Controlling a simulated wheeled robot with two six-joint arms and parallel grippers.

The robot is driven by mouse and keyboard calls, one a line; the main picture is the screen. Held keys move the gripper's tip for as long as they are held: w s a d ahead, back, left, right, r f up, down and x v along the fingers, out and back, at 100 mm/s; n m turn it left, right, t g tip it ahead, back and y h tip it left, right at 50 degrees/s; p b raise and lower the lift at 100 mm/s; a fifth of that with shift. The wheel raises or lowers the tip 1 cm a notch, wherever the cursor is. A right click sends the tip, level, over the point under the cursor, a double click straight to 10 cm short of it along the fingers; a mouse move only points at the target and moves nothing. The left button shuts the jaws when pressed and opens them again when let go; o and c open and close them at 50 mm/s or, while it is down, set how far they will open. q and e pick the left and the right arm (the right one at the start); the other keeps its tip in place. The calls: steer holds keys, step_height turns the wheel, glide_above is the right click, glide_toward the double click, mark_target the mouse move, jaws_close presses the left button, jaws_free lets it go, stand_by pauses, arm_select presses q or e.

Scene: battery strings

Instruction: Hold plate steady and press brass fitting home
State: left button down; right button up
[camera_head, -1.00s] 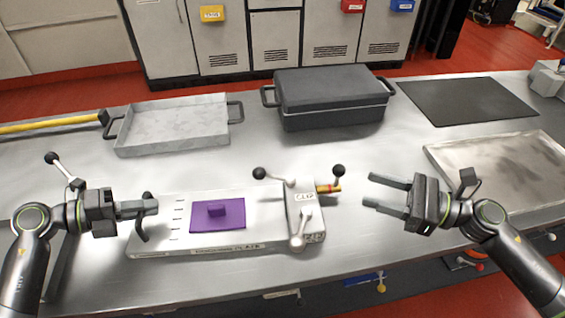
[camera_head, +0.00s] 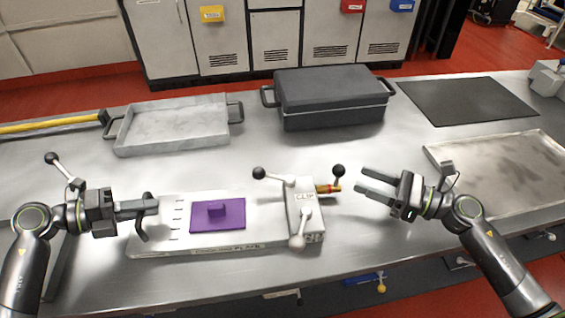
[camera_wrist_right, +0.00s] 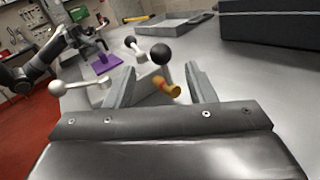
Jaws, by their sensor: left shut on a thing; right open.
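A pale plate (camera_head: 178,241) lies on the metal bench with a purple block (camera_head: 218,217) on it and a grey clamp block (camera_head: 306,207) at its right end. My left gripper (camera_head: 150,206) is shut on the dark handle (camera_head: 142,224) at the plate's left end. The brass fitting (camera_head: 327,189), with a red band, sticks out of the clamp block's right side; it also shows in the right wrist view (camera_wrist_right: 166,87). My right gripper (camera_head: 361,183) is open and empty, right of the fitting and apart from it. In the wrist view the fitting appears between its fingers.
Black-knobbed (camera_head: 338,171) and white-knobbed (camera_head: 296,242) levers rise around the clamp block. A grey tray (camera_head: 175,146) and a dark lidded box (camera_head: 333,97) stand behind. A flat metal tray (camera_head: 505,170) and black mat (camera_head: 466,101) lie to the right.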

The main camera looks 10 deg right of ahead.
mark_target(338, 176)
steer(key=x, duration=0.9)
steer(key=shift+a, duration=0.1)
